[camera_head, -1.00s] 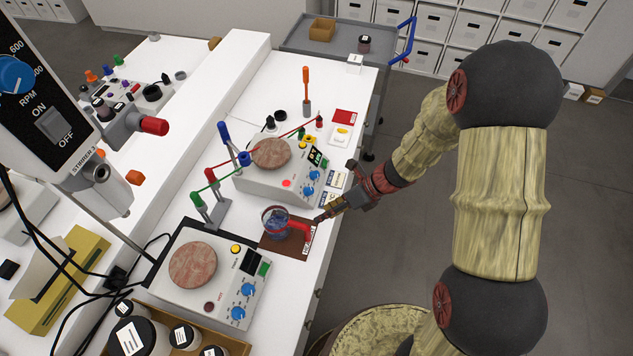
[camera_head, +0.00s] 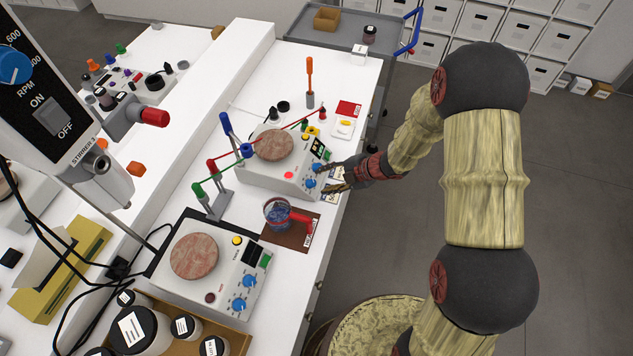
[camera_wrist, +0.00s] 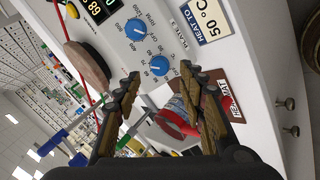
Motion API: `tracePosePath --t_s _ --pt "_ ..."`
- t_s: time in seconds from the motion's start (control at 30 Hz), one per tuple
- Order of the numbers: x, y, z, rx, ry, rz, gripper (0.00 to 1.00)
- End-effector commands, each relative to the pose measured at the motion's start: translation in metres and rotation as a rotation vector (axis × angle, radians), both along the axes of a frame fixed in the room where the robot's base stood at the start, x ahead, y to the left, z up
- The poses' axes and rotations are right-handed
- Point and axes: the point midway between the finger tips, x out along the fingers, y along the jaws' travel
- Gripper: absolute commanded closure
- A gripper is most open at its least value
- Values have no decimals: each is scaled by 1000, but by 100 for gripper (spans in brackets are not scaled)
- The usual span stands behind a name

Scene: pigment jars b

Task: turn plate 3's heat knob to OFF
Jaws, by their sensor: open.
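The far hot plate (camera_head: 255,179) has a round brown top and two blue knobs on its right front face. The knob nearer the beaker, apparently the heat knob (camera_head: 311,183), also shows in the wrist view (camera_wrist: 159,66). The other blue knob (camera_wrist: 135,28) sits above it there, apparently the RPM one. My gripper (camera_head: 330,178) is open and empty in front of this face. In the wrist view its fingertips (camera_wrist: 159,82) straddle the line to the lower knob; contact cannot be told.
A beaker of blue liquid (camera_head: 277,214) with a red handle stands on a brown mat near the front edge, close below my gripper. A near hot plate (camera_head: 225,293) has its own blue knobs. A HEAT TO 50 °C card (camera_wrist: 203,20) lies beside the knobs. Rod stands rise behind.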

Motion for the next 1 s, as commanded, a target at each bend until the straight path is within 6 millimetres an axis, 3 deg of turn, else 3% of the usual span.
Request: tracePosePath --t_s 0.3,0.7,1.0 --pt "13 28 -33 0 0 4 60" --pt "16 33 -39 -1 -1 1 60" --pt "16 33 -38 -1 -2 2 76"
